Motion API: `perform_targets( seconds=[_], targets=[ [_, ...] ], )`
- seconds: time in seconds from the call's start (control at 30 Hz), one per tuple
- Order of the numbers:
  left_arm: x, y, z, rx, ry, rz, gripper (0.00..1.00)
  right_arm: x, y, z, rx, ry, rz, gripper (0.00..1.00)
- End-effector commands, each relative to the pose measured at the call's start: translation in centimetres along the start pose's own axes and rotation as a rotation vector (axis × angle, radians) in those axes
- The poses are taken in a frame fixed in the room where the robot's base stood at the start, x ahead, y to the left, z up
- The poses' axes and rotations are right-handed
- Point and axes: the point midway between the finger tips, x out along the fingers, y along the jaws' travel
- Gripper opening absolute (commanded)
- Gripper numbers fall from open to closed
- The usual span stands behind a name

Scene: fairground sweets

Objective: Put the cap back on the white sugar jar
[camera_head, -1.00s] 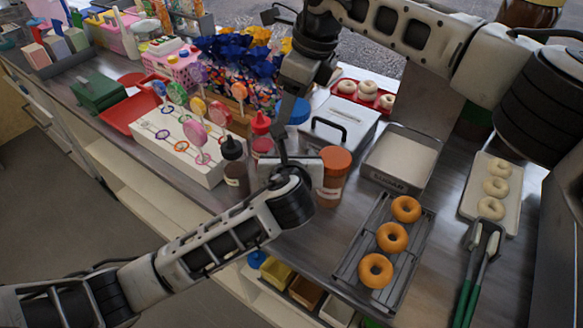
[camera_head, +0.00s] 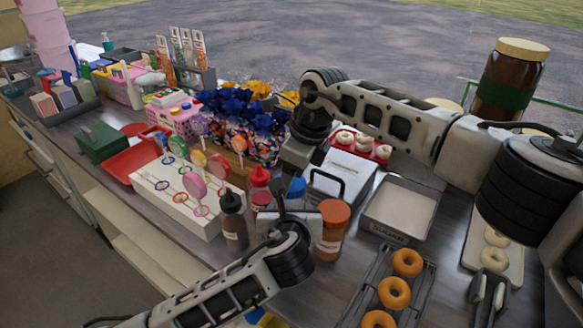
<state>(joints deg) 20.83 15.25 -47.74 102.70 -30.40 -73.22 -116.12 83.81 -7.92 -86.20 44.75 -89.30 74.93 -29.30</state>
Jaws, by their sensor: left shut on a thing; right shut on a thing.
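My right gripper (camera_head: 297,165) points down over the middle of the counter and is shut on a blue cap (camera_head: 296,188), which shows just below it. My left gripper (camera_head: 284,212) reaches in from the lower left and is shut, with its grey body directly below the cap. The white sugar jar between its fingers is almost wholly hidden behind the hand. The cap appears close above the jar's place, but I cannot see whether they touch.
A dark sauce bottle (camera_head: 233,222), a red-topped bottle (camera_head: 260,198) and an orange-lidded jar (camera_head: 333,232) crowd the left gripper. A grey-white lidded box (camera_head: 338,178) stands behind. A doughnut rack (camera_head: 372,275) and a tray (camera_head: 398,212) are at right.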

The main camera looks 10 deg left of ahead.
Motion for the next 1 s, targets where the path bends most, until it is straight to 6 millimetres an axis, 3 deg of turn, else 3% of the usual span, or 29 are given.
perform_targets(
  seconds=[0.43, 1.0],
  targets=[
    [0.0, 0.0, 0.0, 0.000, 0.000, 0.000, 0.14, 0.0, 0.0, 0.0, 0.000, 0.000, -0.001, 0.36],
    [0.0, 0.0, 0.0, 0.000, -0.001, 0.000, 0.14, 1.6, -0.1, -0.5, 0.000, 0.000, -0.001, 0.36]
  ],
)
